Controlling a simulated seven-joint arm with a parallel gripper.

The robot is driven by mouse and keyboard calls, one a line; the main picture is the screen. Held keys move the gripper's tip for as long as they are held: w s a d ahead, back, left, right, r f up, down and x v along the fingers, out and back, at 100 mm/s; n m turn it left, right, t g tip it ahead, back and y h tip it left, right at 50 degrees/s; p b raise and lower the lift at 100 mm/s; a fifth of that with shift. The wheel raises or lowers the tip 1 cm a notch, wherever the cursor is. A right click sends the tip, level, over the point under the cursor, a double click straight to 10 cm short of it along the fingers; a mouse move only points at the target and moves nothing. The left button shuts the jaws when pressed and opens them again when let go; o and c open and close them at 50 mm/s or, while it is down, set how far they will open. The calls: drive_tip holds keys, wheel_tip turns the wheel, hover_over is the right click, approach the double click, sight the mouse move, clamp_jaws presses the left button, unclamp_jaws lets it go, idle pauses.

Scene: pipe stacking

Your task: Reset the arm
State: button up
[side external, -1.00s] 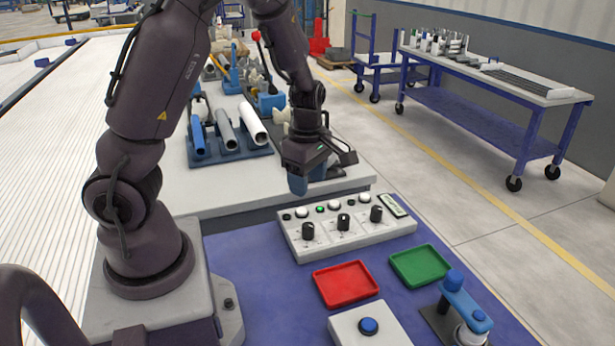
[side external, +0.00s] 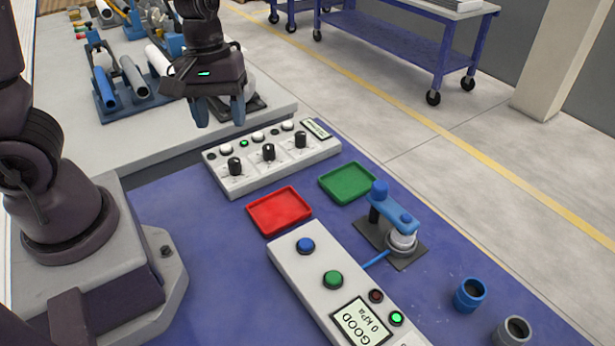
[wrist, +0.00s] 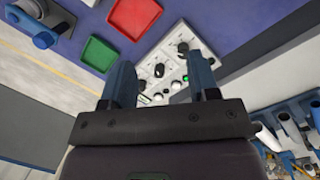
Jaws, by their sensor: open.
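My gripper (side external: 219,112) points down with its two blue fingers apart and nothing between them. In the side external view it hangs at the edge of the grey table, behind the control box with knobs (side external: 272,158). In the wrist view my gripper (wrist: 163,85) shows the blue fingers spread, with part of the control box (wrist: 160,70) seen beyond and between them.
A pipe rack (side external: 120,85) stands to the left of my gripper. A red tray (side external: 279,211), a green tray (side external: 347,182), a blue clamp fixture (side external: 393,225) and a pressure panel (side external: 335,285) sit on the blue table. Two short pipe pieces (side external: 469,294) (side external: 513,331) stand at right.

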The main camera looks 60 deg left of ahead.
drive_tip(key=s+d+r+m+t, duration=0.2)
drive_tip(key=s+r+m+t, duration=0.1)
drive_tip(key=r+m, duration=0.2)
drive_tip(key=s+d+r+m+t+y, duration=0.1)
drive_tip(key=s+d+r+m+t, duration=0.1)
drive_tip(key=r+m, duration=0.3)
wheel_tip(320, 180, up, 4)
drive_tip(key=shift+s+d+f+t+y, duration=0.1)
drive_tip(key=shift+s+d+t+y, duration=0.25)
drive_tip(key=shift+s+d, duration=0.3)
drive_tip(key=shift+a, duration=0.1)
idle(0.4)
